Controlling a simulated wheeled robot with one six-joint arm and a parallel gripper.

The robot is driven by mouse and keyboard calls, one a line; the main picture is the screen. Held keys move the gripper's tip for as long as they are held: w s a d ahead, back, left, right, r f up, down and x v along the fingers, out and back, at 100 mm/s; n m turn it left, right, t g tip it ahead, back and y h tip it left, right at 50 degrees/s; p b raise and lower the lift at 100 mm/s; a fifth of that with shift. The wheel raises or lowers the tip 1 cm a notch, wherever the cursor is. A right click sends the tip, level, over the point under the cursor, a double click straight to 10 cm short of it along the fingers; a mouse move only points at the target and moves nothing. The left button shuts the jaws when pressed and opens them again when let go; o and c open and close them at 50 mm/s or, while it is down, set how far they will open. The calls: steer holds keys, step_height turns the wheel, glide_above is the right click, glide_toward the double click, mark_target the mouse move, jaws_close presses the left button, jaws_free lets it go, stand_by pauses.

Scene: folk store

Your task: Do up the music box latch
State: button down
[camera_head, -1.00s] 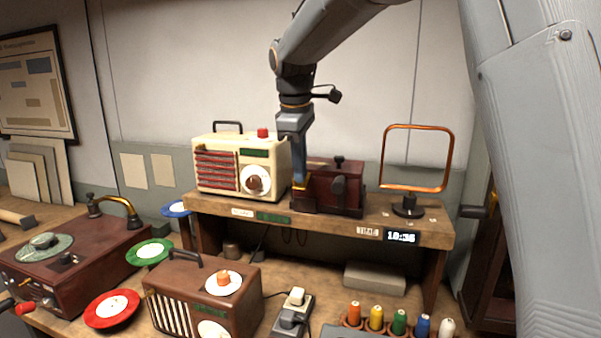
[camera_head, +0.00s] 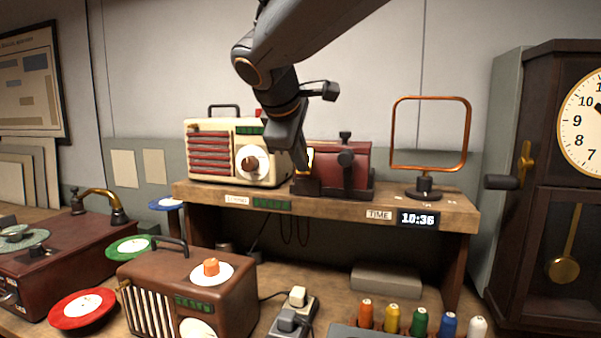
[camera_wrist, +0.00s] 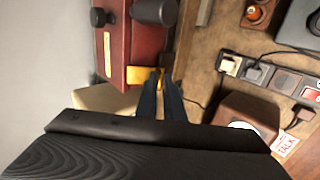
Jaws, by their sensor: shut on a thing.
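The music box (camera_head: 360,164) is a dark red box with black knobs on the back shelf, right of the cream radio. Its yellow latch (camera_head: 310,157) shows at the box's left end, partly hidden by my gripper (camera_head: 302,168). In the wrist view the red box (camera_wrist: 146,43) is at the top, with the yellow latch (camera_wrist: 138,75) at its lower edge. My gripper (camera_wrist: 158,78) has its two dark fingers close together on the latch's yellow end. Whether the latch is engaged cannot be told.
The cream radio (camera_head: 212,153) stands close on the left of my gripper. A copper-framed stand (camera_head: 468,130) is on the right of the shelf (camera_head: 330,205). A tall clock (camera_head: 540,200) stands at far right. A brown radio (camera_head: 235,285) and several spools are below.

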steer(key=f+t+b, duration=0.1)
steer(key=t+b, duration=0.1)
steer(key=b, duration=0.4)
steer(key=w+f+t+h+b, duration=0.1)
steer(key=f+b, duration=0.1)
steer(key=b, duration=0.5)
steer(key=f+t+h+b, duration=0.1)
steer(key=t+b, duration=0.1)
steer(key=b, duration=0.5)
steer(key=shift+w+d+f+t, duration=0.15)
steer(key=shift+d+f+t, duration=0.05)
steer(key=shift+d+t, duration=0.1)
steer(key=shift+t+h+b, duration=0.3)
steer(key=shift+b, duration=0.9)
steer(key=c, duration=1.9)
jaws_free()
steer(key=shift+w, duration=0.1)
steer(key=shift+r, duration=0.15)
